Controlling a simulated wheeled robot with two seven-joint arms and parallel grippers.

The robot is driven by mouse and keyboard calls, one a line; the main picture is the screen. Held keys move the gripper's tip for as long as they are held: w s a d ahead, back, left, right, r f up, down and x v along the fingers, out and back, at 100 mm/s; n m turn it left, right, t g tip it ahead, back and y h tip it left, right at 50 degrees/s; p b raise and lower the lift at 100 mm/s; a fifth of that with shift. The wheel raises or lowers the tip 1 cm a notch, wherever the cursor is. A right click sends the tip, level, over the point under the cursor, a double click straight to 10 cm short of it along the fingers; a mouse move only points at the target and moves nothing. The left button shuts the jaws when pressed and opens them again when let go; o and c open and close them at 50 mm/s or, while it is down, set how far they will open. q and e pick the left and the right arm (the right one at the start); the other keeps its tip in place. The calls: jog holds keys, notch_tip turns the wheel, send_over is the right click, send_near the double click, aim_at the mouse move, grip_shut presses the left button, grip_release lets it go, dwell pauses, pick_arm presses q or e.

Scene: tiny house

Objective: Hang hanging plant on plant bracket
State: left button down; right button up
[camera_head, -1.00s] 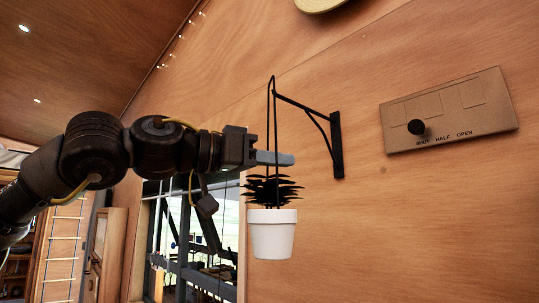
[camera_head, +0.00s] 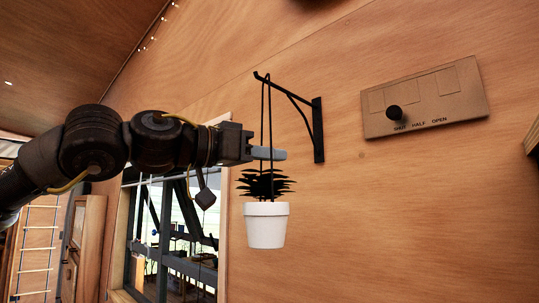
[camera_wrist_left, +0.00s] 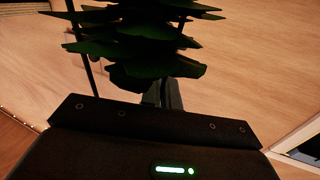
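The hanging plant (camera_head: 265,226) has a white pot, dark spiky leaves and a tall, thin black hanger; it is upright in the air. My left gripper (camera_head: 270,154) comes in from the left at the hanger, above the leaves, its fingers close together and apparently shut on it. The black plant bracket (camera_head: 318,132) is fixed to the wooden wall. The hanger's top overlaps the bracket's outer end in the head view; I cannot tell whether they touch. In the left wrist view, dark green leaves (camera_wrist_left: 140,45) fill the top, partly hiding the fingers (camera_wrist_left: 168,95). My right gripper is not in view.
A wall panel (camera_head: 425,98) with a black knob, marked SHUT, HALF and OPEN, is right of the bracket. A window (camera_head: 170,235) is behind and below my left arm. A ladder (camera_head: 38,245) stands at far left. The wall below the bracket is clear.

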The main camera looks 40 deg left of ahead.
pick_arm(q)
jog(key=shift+r, duration=0.1)
dwell(0.3)
jog(key=c, duration=1.6)
grip_release()
jog(key=shift+s+a+f, duration=0.1)
jog(key=shift+s+f, duration=0.1)
jog(key=shift+s, duration=0.05)
jog(key=b+v, duration=0.5)
jog(key=v, duration=0.5)
jog(key=shift+s+r, duration=0.15)
jog(key=shift+s, duration=0.05)
